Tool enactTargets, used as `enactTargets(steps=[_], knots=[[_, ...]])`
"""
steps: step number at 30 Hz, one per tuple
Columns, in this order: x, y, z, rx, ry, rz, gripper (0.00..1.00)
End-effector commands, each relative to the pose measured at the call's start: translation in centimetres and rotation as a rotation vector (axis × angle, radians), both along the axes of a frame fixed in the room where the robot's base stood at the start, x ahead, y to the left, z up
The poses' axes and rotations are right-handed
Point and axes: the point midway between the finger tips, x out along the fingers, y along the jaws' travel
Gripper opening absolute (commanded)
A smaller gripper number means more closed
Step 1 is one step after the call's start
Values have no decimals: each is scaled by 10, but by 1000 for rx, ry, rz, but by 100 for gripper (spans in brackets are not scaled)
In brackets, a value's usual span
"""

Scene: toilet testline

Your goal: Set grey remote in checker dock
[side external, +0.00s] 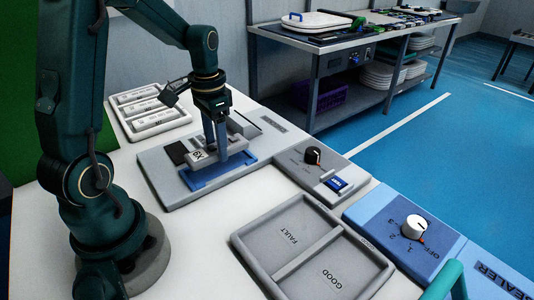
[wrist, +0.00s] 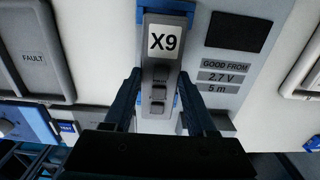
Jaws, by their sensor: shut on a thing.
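The grey remote (side external: 199,158) carries a white X9 label and two dark buttons, and it also shows in the wrist view (wrist: 159,72). My gripper (side external: 218,150) is shut on the remote's sides, with one finger on each side in the wrist view (wrist: 160,88). The remote is over the blue dock (side external: 222,173) of the grey checker (side external: 170,192). Small blue parts of the dock show on both sides of it in the wrist view.
A tray with more remotes (side external: 150,108) lies behind the checker, at the left. A dial panel (side external: 318,168) stands right of the checker. A FAULT and GOOD tray (side external: 268,272) lies in front. A blue sealer (side external: 432,252) is at the right.

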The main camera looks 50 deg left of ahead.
Motion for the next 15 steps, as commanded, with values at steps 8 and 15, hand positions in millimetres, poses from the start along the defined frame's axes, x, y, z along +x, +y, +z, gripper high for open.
enactTargets(steps=[8, 15], knots=[[-1, 0, -34, -2, 4, 0, 0], [-1, 0, -34, -1, 1, 0, 0]])
